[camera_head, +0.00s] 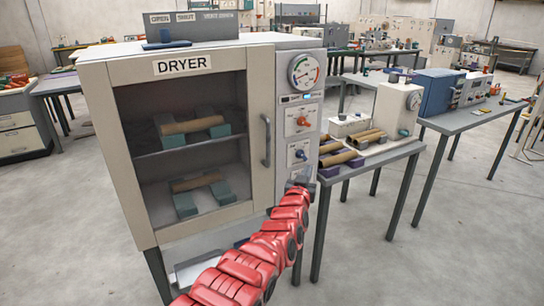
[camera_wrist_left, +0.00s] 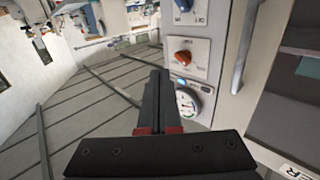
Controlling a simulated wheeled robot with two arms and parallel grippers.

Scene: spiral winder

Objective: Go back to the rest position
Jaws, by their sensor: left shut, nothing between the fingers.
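My left arm, red, reaches up from the bottom of the head view. Its gripper (camera_head: 305,183) is at the lower right front of the dryer (camera_head: 90,105), just below the lower knob (camera_head: 300,154) of the control panel. In the left wrist view the gripper (camera_wrist_left: 160,75) is shut, its two dark fingers together with nothing between them. The panel shows upside down there, with the red knob (camera_wrist_left: 183,57) and the round gauge (camera_wrist_left: 188,102) right of the fingers. I cannot tell if the fingers touch the panel. My right gripper is not in view.
The dryer door is closed, with its handle (camera_head: 266,140) on the right. Brown tubes on grey-green supports lie on two shelves behind the glass. A table (camera_head: 385,153) with more tubes and a white machine (camera_head: 393,110) stands close on the right. Floor (camera_head: 440,240) at the lower right is clear.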

